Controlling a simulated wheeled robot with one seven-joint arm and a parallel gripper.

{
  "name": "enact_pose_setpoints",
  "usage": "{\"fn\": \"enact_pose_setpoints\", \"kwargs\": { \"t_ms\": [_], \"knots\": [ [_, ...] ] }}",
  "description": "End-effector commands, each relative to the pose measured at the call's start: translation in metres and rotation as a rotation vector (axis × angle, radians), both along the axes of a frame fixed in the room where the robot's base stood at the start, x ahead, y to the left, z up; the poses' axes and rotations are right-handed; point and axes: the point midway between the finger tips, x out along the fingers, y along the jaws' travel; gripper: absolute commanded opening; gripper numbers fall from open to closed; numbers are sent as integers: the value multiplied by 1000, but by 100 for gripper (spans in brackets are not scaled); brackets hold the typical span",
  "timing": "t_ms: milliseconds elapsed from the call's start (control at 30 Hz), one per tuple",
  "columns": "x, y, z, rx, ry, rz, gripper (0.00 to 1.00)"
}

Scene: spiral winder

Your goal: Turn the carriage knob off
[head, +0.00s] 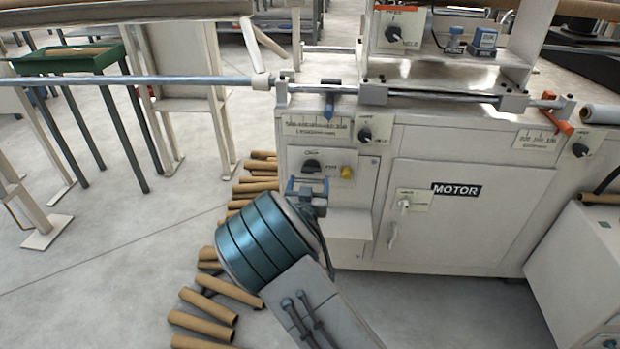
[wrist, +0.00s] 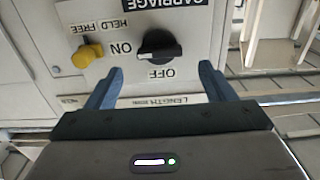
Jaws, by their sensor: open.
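The carriage knob (wrist: 160,46) is a black rotary knob on a pale panel, under the CARRIAGE label, which appears upside down in the wrist view. Its white mark points left, toward the ON label; the OFF label is below it in that picture. The knob also shows in the head view (head: 312,167) on the machine's left front. My gripper (wrist: 161,76) is open, with blue fingers apart. The knob lies just beyond the fingertips, roughly between them and not gripped. In the head view my gripper (head: 307,184) is just below the knob.
A yellow knob (wrist: 87,56), labelled HELD and FREE, is left of the carriage knob in the wrist view. A small shelf (head: 345,222) juts out below the panel. Cardboard tubes (head: 208,305) lie on the floor. A MOTOR door (head: 455,225) is to the right.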

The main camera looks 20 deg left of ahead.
Motion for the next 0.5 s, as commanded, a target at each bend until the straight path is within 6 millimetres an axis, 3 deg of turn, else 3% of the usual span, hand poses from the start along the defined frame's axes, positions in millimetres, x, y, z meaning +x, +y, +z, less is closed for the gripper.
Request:
{"fn": "enact_pose_setpoints", "kwargs": {
  "t_ms": [200, 500],
  "knots": [
    [31, 7, -2, -1, 1, 0, 76],
    [42, 10, 0, -1, 2, 1, 76]
  ]
}}
